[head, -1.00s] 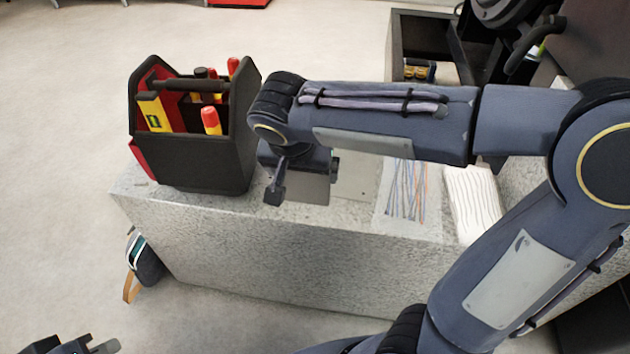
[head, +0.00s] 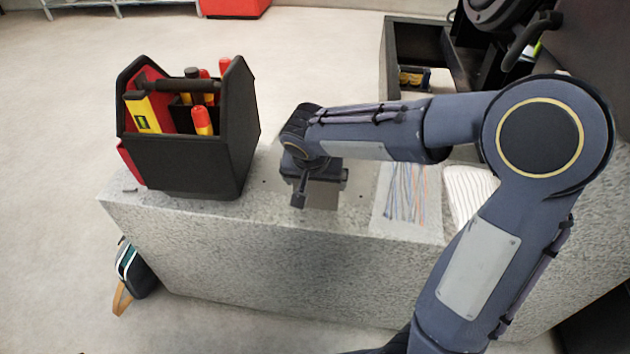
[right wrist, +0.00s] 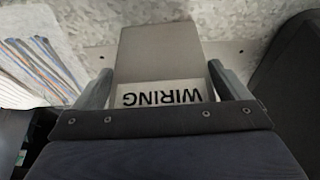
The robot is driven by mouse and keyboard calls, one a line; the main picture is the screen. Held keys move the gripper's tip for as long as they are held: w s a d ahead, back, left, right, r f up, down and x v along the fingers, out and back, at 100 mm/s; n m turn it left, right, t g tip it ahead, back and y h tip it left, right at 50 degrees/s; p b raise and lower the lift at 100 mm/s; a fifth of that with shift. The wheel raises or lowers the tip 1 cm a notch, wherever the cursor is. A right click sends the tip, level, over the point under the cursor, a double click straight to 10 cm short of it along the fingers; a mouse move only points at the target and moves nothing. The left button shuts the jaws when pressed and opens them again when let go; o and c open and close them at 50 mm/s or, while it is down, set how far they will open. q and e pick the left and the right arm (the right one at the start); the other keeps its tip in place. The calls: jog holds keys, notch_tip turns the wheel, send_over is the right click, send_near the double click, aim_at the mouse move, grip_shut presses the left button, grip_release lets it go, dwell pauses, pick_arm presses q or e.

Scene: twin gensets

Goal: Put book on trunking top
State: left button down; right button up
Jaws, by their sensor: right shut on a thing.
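My right gripper (head: 320,192) is shut on a grey book (right wrist: 160,52) with a white label reading "WIRING", upside down in the right wrist view. In the head view the book (head: 322,198) shows only as a grey patch below the gripper, partly hidden by it. The book is over a flat grey plate with small dark dots (head: 355,205), which looks like the trunking top, on a speckled stone-like block (head: 250,250). I cannot tell whether the book touches the plate. My left gripper is not in view.
A black tool carrier (head: 190,165) with red and yellow tools stands left of the gripper. A sheet with coloured lines (head: 405,200) and a white striped pad (head: 468,190) lie to the right. A dark bag (head: 135,272) is on the floor beside the block.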

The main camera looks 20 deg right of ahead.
jog(key=shift+f+b, duration=0.15)
jog(key=shift+b, duration=0.15)
jog(key=o, duration=0.7)
jog(key=shift+o, duration=0.2)
jog(key=p+v, duration=0.4)
jog(key=v, duration=0.8)
jog(key=s+f+n+t+y, duration=0.1)
jog(key=s+f+n+y, duration=0.1)
jog(key=s, duration=0.7)
jog(key=s+f+n+y, duration=0.2)
jog(key=s+n+y, duration=0.1)
jog(key=s, duration=0.6)
jog(key=shift+s+d+f+t+y, duration=0.15)
jog(key=shift+d+f+t+y, duration=0.2)
jog(key=shift+y, duration=0.35)
jog(key=shift+a+r, duration=0.15)
